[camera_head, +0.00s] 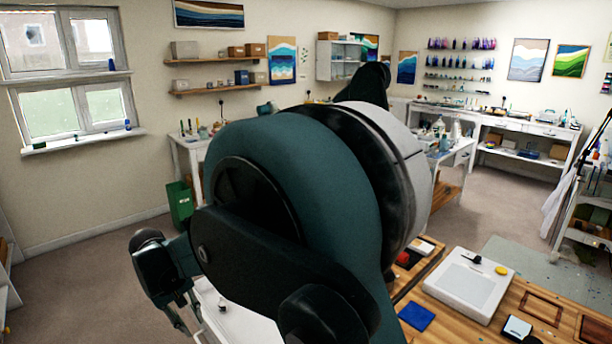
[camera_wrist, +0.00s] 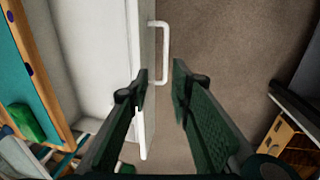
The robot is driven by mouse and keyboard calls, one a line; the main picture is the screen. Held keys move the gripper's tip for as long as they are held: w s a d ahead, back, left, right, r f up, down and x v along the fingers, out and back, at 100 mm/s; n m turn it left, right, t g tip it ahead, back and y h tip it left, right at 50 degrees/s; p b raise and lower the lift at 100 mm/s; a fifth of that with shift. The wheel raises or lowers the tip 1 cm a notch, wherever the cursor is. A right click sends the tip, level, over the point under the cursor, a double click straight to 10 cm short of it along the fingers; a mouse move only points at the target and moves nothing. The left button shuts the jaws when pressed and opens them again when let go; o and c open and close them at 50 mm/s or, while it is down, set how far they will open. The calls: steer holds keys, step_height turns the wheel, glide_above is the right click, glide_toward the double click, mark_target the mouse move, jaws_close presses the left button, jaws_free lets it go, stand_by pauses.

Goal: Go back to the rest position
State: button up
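My gripper (camera_head: 188,312) hangs at the lower left of the head view, partly cut off from sight by my large arm joints. In the wrist view my gripper (camera_wrist: 160,84) is open, with a clear gap between its two dark green fingers and nothing gripped. A white bar handle (camera_wrist: 164,55) on a white front panel (camera_wrist: 135,70) lies beyond the fingertips. The fingertips look near the handle's lower end in the picture, but I cannot tell the distance.
A wooden worktable (camera_head: 459,325) holds a white slab (camera_head: 468,284) and a blue square (camera_head: 416,316). A white surface (camera_head: 238,322) lies near my gripper. A green bin (camera_head: 180,205) stands by the wall. Brown floor (camera_wrist: 225,35) is open beside the handle.

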steer(key=d+r+m+t+y, duration=0.1)
steer(key=d+r, duration=0.5)
steer(key=d, duration=0.5)
steer(key=s+d+r+m, duration=0.15)
steer(key=d+r, duration=0.35)
steer(key=d, duration=0.6)
steer(key=d+r+m+t+y, duration=0.1)
steer(key=d+r+m, duration=0.1)
steer(key=d+r, duration=0.65)
steer(key=s+d+f+m+t, duration=0.1)
steer(key=s+d+m, duration=0.1)
steer(key=s+d, duration=0.7)
steer(key=s+d+f+m+t, duration=0.2)
steer(key=s+d, duration=0.7)
steer(key=d, duration=1)
steer(key=shift+d+f+t+h, duration=0.15)
steer(key=shift+d+t+h, duration=0.1)
steer(key=shift+t+h, duration=0.05)
steer(key=shift+s+m, duration=0.1)
steer(key=shift+m, duration=0.15)
